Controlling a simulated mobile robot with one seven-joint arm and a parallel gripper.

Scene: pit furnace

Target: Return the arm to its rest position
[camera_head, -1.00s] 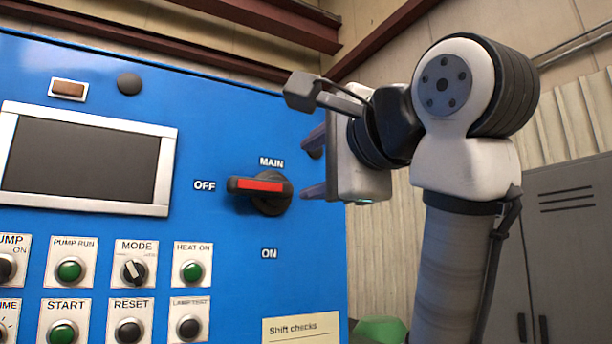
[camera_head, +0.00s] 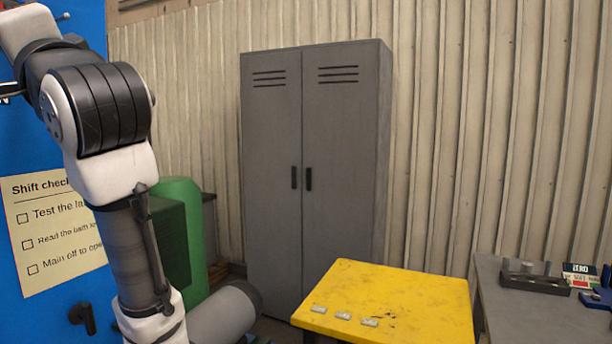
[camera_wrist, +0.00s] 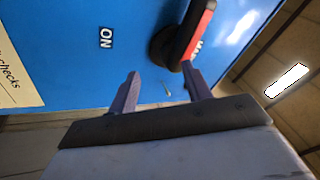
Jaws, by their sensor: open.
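My arm (camera_head: 120,180) rises at the left of the head view, in front of the blue panel; its gripper end is outside that view. In the wrist view, my gripper (camera_wrist: 160,70) is open, with its two fingers apart and nothing between them but blue panel behind. The red and black main switch handle (camera_wrist: 192,32) is close to the right fingertip; I cannot tell whether they touch. The handle lies crosswise to the line toward the ON label (camera_wrist: 106,38). The switch is not in the head view.
A grey locker (camera_head: 315,170) stands at the back wall. A yellow table (camera_head: 400,290) with small pale pieces is at the lower middle, beside a grey bench (camera_head: 530,318) at right. A green cylinder (camera_head: 185,225) stands behind my arm. The blue panel (camera_head: 25,140) carries a shift-checks sheet (camera_head: 55,235).

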